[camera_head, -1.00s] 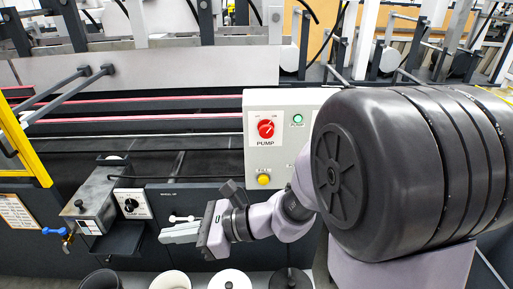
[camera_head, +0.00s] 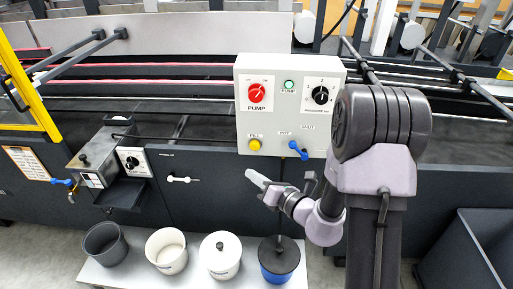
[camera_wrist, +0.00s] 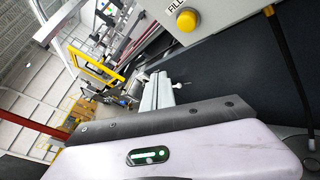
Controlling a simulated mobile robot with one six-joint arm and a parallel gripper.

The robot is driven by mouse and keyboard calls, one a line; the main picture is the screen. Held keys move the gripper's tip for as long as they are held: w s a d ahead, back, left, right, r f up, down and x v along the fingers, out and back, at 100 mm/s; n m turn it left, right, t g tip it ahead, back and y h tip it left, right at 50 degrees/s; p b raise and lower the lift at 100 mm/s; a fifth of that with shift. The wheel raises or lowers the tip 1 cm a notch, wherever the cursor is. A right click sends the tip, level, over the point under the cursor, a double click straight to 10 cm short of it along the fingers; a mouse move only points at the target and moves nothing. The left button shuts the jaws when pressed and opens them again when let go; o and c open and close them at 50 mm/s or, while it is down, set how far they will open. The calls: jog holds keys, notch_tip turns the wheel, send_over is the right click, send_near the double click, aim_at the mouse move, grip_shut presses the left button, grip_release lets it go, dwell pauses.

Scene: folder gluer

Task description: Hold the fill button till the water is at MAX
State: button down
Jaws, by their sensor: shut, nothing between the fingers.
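The yellow fill button (camera_head: 254,145) sits at the lower left of a light grey control panel (camera_head: 243,118), under a "FILL" label. It also shows near the top of the wrist view (camera_wrist: 187,19), and it stands out from the panel. My gripper (camera_head: 257,180) is shut and empty, in front of the dark machine side, a little below the button and apart from it. In the wrist view its fingers (camera_wrist: 158,92) point away, below and left of the button. I cannot make out a water level or a MAX mark.
The panel also has a red pump knob (camera_head: 257,93), a green lamp (camera_head: 290,86), a black dial (camera_head: 321,95) and a blue-handled valve (camera_head: 298,150). Several pots, one a white pot (camera_head: 221,255), stand on a low bench below. A grey metal box (camera_head: 98,165) is at left.

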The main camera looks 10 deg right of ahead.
jog(key=w+d+p, duration=0.2)
jog(key=w, duration=0.6)
jog(key=shift+w+d, duration=0.15)
jog(key=shift+d, duration=0.2)
jog(key=shift+w, duration=0.15)
dwell(1.6)
jog(key=shift+w+d, duration=0.15)
jog(key=shift+w, duration=0.1)
jog(key=shift+w+d+p, duration=0.15)
jog(key=shift+w+p, duration=0.2)
jog(key=shift+w, duration=0.15)
dwell(0.6)
dwell(2.2)
jog(key=shift+s+a, duration=0.3)
jog(key=shift+s, duration=0.6)
jog(key=shift+s+a+b, duration=0.15)
jog(key=shift+s+a, duration=0.1)
jog(key=shift+s, duration=0.55)
jog(key=shift+s+a+b, duration=0.15)
jog(key=shift+s+a, duration=0.1)
jog(key=shift+s, duration=0.55)
jog(key=shift+s+a+b, duration=0.15)
jog(key=shift+s+a, duration=0.1)
jog(key=shift+s, duration=0.55)
